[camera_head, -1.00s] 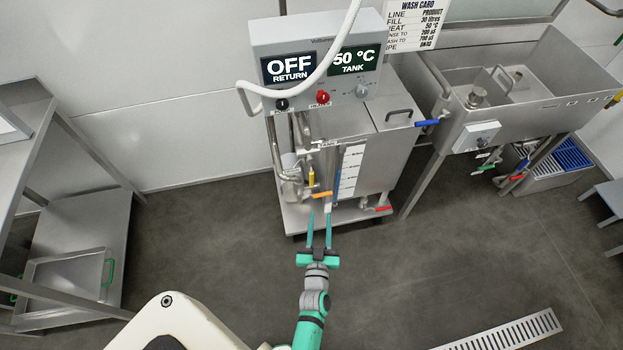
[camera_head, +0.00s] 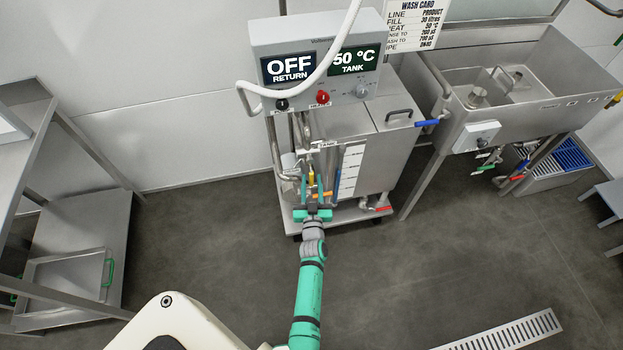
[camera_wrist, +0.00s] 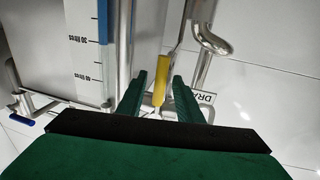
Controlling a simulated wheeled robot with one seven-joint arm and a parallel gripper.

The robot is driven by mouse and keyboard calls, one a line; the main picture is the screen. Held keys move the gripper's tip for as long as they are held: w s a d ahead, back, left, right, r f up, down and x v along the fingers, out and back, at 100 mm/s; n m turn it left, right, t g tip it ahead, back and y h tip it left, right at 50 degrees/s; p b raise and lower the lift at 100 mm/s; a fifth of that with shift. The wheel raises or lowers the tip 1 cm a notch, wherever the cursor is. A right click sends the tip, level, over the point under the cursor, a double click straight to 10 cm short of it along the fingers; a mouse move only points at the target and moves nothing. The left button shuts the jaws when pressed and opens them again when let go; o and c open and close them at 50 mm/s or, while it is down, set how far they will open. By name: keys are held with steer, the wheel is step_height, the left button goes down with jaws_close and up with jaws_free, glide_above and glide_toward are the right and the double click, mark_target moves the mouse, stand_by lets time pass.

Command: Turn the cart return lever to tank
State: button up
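The cart return lever has a yellow handle (camera_head: 311,180) on the pipework at the front of the steel tank cart (camera_head: 375,150). My gripper (camera_head: 316,184) reaches it from the front, with its fingers open on either side of the handle. In the wrist view the yellow handle (camera_wrist: 161,82) stands between the two green fingers (camera_wrist: 160,90). There is a gap on its left, and it appears close to the right finger; I cannot tell whether they touch. A partly hidden label starting "DRA" (camera_wrist: 203,96) is beside the right finger. A "TANK" label (camera_head: 328,144) is above the lever.
An orange handle (camera_head: 323,194) is close to my fingers, mostly hidden. A red-handled valve (camera_head: 382,208) is low on the right. The display box (camera_head: 318,65) above reads return off and tank 50 °C. A white hose (camera_head: 330,55) hangs before it. Floor left of the cart is clear.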

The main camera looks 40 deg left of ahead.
steer(key=shift+x, duration=0.85)
